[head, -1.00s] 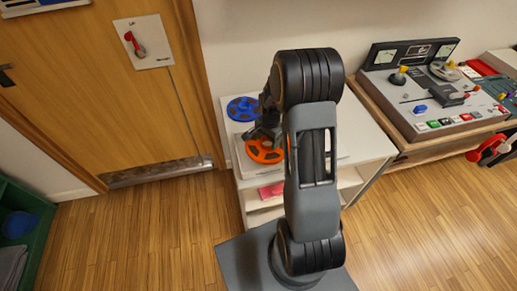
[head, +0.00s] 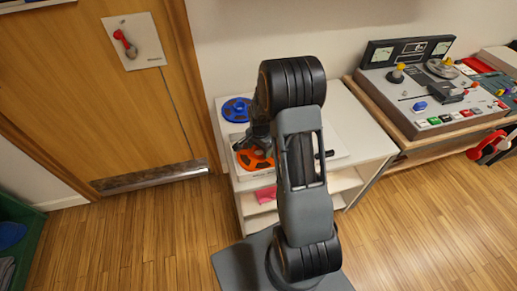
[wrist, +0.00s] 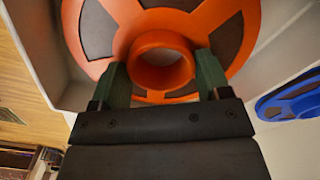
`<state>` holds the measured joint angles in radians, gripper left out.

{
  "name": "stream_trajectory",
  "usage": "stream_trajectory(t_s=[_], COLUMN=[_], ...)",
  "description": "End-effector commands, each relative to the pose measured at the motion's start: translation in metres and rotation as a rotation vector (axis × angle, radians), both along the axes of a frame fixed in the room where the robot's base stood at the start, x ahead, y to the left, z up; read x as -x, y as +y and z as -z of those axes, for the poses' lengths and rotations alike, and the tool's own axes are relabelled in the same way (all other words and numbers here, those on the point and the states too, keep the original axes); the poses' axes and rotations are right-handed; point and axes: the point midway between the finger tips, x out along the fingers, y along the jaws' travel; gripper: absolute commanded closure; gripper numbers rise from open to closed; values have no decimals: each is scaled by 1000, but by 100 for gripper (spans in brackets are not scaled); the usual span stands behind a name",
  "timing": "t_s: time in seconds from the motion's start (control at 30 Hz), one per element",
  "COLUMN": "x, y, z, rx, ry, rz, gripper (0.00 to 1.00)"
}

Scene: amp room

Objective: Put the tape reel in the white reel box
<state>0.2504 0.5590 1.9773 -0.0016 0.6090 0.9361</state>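An orange tape reel (head: 254,160) shows in the head view over the front of a white reel box (head: 245,176) on top of the white shelf unit. My arm hides part of both. In the wrist view the orange reel (wrist: 230,20) fills the top, with its raised hub in the middle. My gripper (wrist: 163,75) has its green fingers on both sides of the hub, apparently touching it. Pale box walls (wrist: 48,60) show beside the reel. I cannot tell whether the reel rests on the box floor or hangs above it.
A blue reel (head: 237,109) lies behind on the unit top and also shows in the wrist view (wrist: 292,100). A tape machine (head: 430,88) stands on a wooden stand at right. A pink item (head: 266,195) lies on the shelf below. A wooden door (head: 75,90) is at left.

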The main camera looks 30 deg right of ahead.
Motion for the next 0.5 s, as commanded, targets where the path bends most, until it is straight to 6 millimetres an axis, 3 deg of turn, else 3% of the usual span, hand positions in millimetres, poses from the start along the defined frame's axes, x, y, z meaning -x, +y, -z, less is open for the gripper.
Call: stream_trajectory(t_s=[0.2,0.5], x=[-1,-2], y=[2,3], z=[-1,-6], rx=[0,1], ry=[-2,-6], rz=[-3,-4], gripper=[10,10])
